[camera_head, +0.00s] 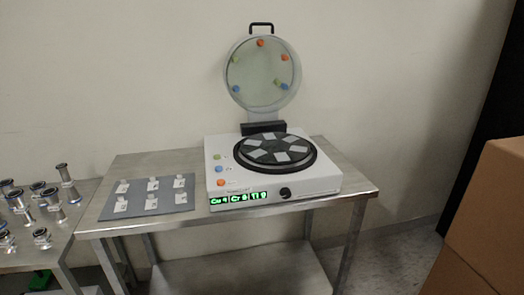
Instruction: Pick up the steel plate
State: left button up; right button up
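Several small pale plates (152,184) lie in two rows on a flat grey mat (137,203) at the left of a metal table (185,224). Each seems to have a small white tag; the writing is too small to read, so I cannot tell which plate is steel. More pale pieces (258,156) lie on the round black disc (276,142) of a white machine (235,179). The machine's round clear lid (263,72) stands open, with coloured knobs around it. Neither of my grippers is in view.
A second metal table at far left holds several shiny metal pipe fittings (48,196). The white machine has a lit green display (239,199) and a black knob (285,192). Cardboard boxes (492,210) stand at right. A lower shelf (245,272) under the table is bare.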

aim_at(123, 188)
jog(key=z, duration=0.4)
jog(key=i, duration=0.2)
jog(key=u, duration=2.05)
